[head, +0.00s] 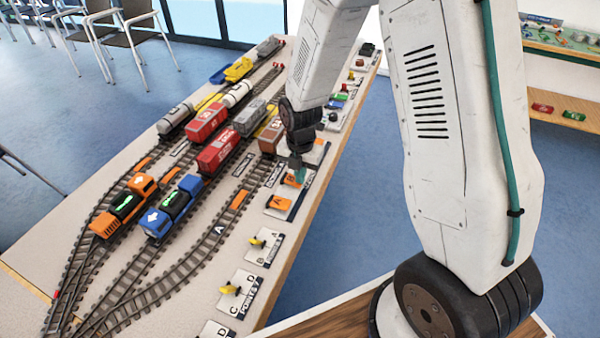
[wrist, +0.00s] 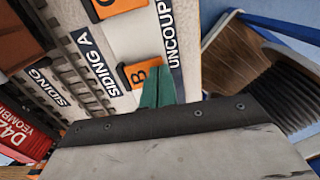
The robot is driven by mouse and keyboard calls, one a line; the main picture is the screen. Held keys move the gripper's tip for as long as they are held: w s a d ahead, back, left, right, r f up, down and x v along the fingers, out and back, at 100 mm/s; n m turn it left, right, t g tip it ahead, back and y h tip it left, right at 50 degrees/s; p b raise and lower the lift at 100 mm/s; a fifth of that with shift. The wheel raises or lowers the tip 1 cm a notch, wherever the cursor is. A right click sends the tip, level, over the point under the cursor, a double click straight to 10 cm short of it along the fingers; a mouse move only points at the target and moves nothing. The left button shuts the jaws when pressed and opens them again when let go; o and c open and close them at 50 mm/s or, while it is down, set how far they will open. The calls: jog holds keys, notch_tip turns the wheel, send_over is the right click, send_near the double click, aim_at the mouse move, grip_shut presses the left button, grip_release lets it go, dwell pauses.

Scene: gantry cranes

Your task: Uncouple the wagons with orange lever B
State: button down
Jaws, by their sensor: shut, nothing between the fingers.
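Orange lever B (wrist: 136,74) is on a white panel marked UNCOUPLE along the table's right edge. My gripper (wrist: 158,86) has its teal fingers shut and empty at lever B, covering part of its orange plate. I cannot tell whether they touch it. In the head view, my gripper (head: 298,172) hangs over the lever row, above the orange lever A plate (head: 279,202). Red wagons (head: 206,124), a second red wagon (head: 218,151), a grey wagon (head: 249,117) and a brown wagon (head: 268,140) stand on the tracks. Their couplings are too small to judge.
Another orange lever plate (wrist: 113,7) lies beyond B. Yellow points levers (head: 230,289) line the table's near right edge. An orange locomotive (head: 124,207) and a blue locomotive (head: 172,208) stand on the left tracks. Blue floor (head: 345,215) lies open right of the table.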

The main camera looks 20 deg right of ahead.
jog(key=shift+r, duration=0.8)
notch_tip(320, 180, up, 14)
dwell(0.7)
dwell(0.3)
